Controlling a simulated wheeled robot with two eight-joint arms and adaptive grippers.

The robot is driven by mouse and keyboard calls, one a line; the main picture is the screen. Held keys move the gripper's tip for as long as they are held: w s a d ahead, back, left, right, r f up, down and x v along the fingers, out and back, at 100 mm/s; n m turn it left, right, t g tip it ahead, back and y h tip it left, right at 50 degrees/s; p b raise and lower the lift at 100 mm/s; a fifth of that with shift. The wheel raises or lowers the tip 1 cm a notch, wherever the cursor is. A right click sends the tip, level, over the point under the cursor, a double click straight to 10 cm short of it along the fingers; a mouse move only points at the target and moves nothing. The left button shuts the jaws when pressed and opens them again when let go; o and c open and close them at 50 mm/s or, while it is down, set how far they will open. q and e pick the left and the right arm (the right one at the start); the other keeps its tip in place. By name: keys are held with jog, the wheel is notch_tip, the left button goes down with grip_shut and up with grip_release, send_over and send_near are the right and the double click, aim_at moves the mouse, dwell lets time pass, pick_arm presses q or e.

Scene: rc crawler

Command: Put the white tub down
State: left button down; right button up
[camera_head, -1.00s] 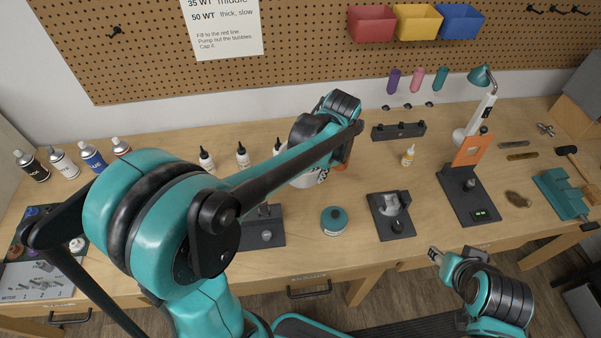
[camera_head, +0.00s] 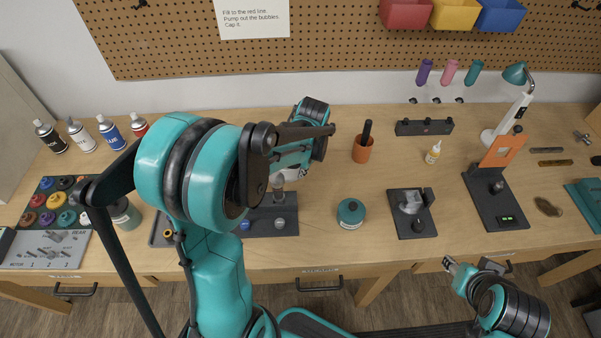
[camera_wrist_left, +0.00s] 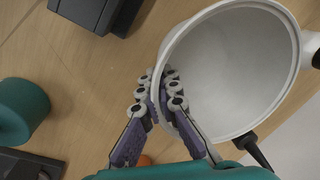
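The white tub (camera_wrist_left: 235,70) fills the upper right of the left wrist view, its round open mouth towards the camera and its inside looking pale and empty. My left gripper (camera_wrist_left: 160,95) is shut on the tub's wall at the rim, with a finger on each side. I cannot tell whether the tub touches the table. My right gripper (camera_head: 453,265) is low at the right, by the bench's front edge, apart from the tub. Its opening is unclear.
The bench (camera_head: 330,245) has a teal jar (camera_head: 351,213), an orange cup (camera_head: 363,150), a black stand (camera_head: 412,212) and a small yellow-labelled bottle (camera_head: 433,152). A dark nozzle (camera_wrist_left: 255,150) is close to the tub. Bare wood shows around the jar.

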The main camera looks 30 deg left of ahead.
pick_arm(q)
jog(key=shift+f, duration=0.2)
jog(key=c, duration=1.7)
grip_release()
